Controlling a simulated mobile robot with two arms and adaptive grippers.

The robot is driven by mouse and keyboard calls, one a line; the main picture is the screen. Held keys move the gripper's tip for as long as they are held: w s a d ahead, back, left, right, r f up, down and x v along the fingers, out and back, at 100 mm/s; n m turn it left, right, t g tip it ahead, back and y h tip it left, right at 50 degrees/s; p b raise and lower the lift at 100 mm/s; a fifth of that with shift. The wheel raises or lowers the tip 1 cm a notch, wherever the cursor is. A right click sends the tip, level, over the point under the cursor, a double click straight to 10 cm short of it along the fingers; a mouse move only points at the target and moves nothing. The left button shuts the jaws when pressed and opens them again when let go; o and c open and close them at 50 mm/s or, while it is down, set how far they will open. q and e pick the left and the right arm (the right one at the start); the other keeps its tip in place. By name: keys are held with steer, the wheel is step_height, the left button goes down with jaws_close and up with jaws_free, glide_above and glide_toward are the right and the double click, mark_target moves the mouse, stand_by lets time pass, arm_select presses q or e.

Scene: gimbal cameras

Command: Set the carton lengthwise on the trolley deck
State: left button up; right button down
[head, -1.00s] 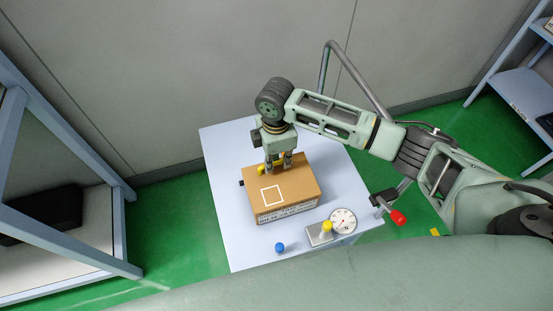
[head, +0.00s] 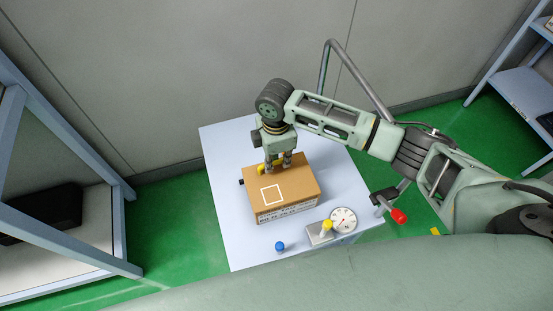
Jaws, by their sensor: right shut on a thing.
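The brown carton (head: 296,195) sits on the pale blue trolley deck (head: 230,225), near its middle. It has a white square outline on top and a printed label on its near side. My right gripper (head: 277,166) comes down from above at the carton's far part. It is shut on the carton, and the grip is partly hidden by the fingers. I cannot tell whether the carton's underside touches the deck. My left gripper is not in view.
A dial gauge (head: 343,220), a small grey block with a yellow knob (head: 326,226) and a blue-capped item (head: 280,246) occupy the deck's near side. The trolley's grey handle (head: 325,65) rises behind. Shelving (head: 65,180) stands left, with another shelf (head: 520,90) at right.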

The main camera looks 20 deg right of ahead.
steer(key=shift+s+f, duration=0.25)
steer(key=shift+f, duration=0.15)
steer(key=shift+s+f, duration=0.2)
steer(key=c, duration=1.7)
jaws_free()
steer(key=shift+w, duration=0.2)
steer(key=shift+c, duration=0.2)
steer(key=shift+r, duration=0.1)
step_height(320, 180, up, 12)
steer(key=shift+w, duration=0.15)
